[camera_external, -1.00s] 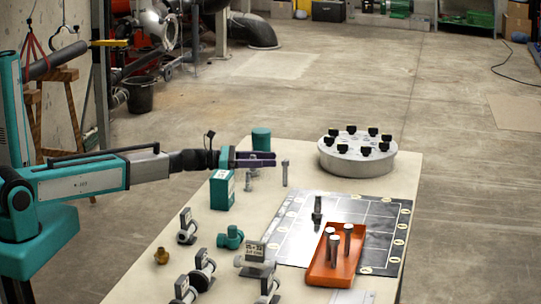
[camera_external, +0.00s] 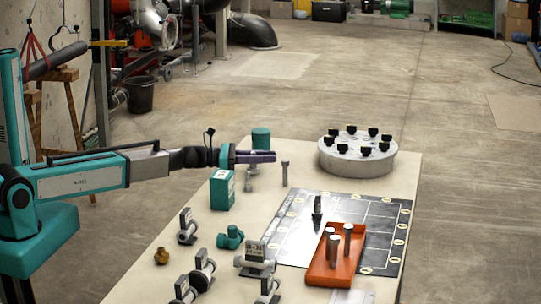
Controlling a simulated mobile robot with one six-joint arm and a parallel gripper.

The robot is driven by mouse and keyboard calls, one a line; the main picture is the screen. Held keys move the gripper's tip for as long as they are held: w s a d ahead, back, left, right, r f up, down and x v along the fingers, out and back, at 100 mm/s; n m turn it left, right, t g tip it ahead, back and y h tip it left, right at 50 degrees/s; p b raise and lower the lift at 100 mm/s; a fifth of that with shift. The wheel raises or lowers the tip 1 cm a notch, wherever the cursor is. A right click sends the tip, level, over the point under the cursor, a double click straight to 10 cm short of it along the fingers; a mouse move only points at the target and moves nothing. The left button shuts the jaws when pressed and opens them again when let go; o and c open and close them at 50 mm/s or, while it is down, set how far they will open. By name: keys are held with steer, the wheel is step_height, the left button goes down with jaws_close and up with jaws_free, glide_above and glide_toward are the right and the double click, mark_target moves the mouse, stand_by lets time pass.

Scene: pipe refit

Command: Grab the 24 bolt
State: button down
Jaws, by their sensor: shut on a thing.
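My gripper (camera_external: 270,157) points right above the far left part of the table, with its jaws shut. A grey bolt (camera_external: 253,169) stands under the jaws, its upper end hidden by them, and they are closed on it. A shorter grey bolt (camera_external: 248,184) stands just below it in the picture. A taller grey bolt (camera_external: 285,174) stands apart, right of the fingertips. No size mark on the bolts can be read, so I cannot tell which is the 24.
A teal box (camera_external: 222,190) and a teal cylinder (camera_external: 261,139) stand near my gripper. A round grey flange (camera_external: 357,158) with black knobs is at the back right. An orange tray (camera_external: 318,270) with bolts lies on a dark mat (camera_external: 381,209). Pipe fittings fill the front left.

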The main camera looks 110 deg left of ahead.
step_height(320, 180, up, 3)
steer(key=shift+f+p, duration=0.15)
steer(key=shift+p, duration=0.65)
steer(key=shift+s+d, duration=0.1)
steer(key=shift+d, duration=0.05)
steer(key=s+d, duration=0.3)
steer(key=s+d+r, duration=0.1)
steer(key=s+d, duration=0.5)
steer(key=shift+s+d+r, duration=0.1)
steer(key=shift+s+r, duration=0.05)
steer(key=shift+s, duration=0.05)
steer(key=shift+w+r+p, duration=0.1)
steer(key=shift+r+p, duration=0.05)
steer(key=shift+p, duration=1)
steer(key=p, duration=0.7)
steer(key=shift+s+d+r, duration=0.1)
steer(key=shift+s+d, duration=0.05)
steer(key=shift+s, duration=0.05)
steer(key=s+p, duration=0.1)
steer(key=p, duration=0.6)
steer(key=shift+d, duration=0.4)
steer(key=shift+s+d+p, duration=0.25)
steer(key=shift+d+p, duration=0.05)
steer(key=shift+p, duration=1.1)
steer(key=shift+f, duration=0.25)
